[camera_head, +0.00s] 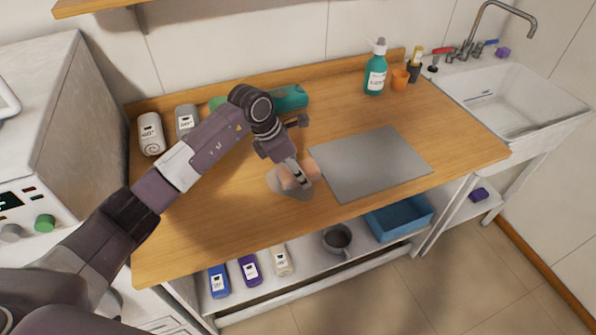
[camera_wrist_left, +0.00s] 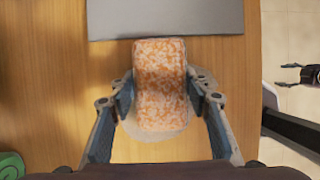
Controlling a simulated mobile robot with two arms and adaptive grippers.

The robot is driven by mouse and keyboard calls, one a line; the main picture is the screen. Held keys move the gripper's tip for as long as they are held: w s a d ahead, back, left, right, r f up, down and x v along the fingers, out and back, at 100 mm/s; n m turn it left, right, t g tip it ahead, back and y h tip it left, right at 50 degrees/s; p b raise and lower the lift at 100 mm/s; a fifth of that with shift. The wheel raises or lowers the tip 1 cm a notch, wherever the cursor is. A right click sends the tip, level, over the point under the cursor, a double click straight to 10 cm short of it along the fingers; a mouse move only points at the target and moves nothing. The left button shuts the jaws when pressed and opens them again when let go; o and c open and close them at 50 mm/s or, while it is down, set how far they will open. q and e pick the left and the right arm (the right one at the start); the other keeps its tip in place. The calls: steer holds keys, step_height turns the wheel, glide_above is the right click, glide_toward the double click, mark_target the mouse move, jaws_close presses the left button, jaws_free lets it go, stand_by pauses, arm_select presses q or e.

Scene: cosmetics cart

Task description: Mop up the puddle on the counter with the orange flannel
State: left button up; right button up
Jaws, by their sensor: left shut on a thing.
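The orange flannel (camera_wrist_left: 160,85) is a mottled orange and white folded block, between the fingers of my left gripper (camera_wrist_left: 165,98). In the head view the flannel (camera_head: 287,177) is partly hidden by my left gripper (camera_head: 298,174), which is shut on it at the counter surface. The puddle (camera_wrist_left: 150,133) is a pale greyish patch on the wood around and under the flannel; it also shows in the head view (camera_head: 290,192). The flannel covers part of it. My right gripper (camera_wrist_left: 284,75) shows at the right edge of the wrist view, its fingers apart and empty, over the floor.
A grey mat (camera_head: 370,163) lies just right of the puddle on the wooden counter (camera_head: 220,215).

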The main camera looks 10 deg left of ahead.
mark_target(279, 174)
arm_select(q)
steer(key=shift+s+a, duration=0.55)
steer(key=shift+a, duration=0.25)
steer(key=shift+s+a, duration=0.5)
steer(key=shift+a, duration=0.25)
steer(key=shift+s+a, duration=0.55)
steer(key=shift+a, duration=0.25)
steer(key=shift+w+r+p, duration=0.1)
steer(key=shift+r+p, duration=0.35)
steer(key=shift+r, duration=0.35)
steer(key=shift+d+r+p, duration=0.15)
steer(key=shift+r+p, duration=0.7)
steer(key=shift+r, duration=0.9)
steer(key=shift+d+r+p, duration=0.15)
steer(key=shift+r+p, duration=0.7)
steer(key=shift+r, duration=0.9)
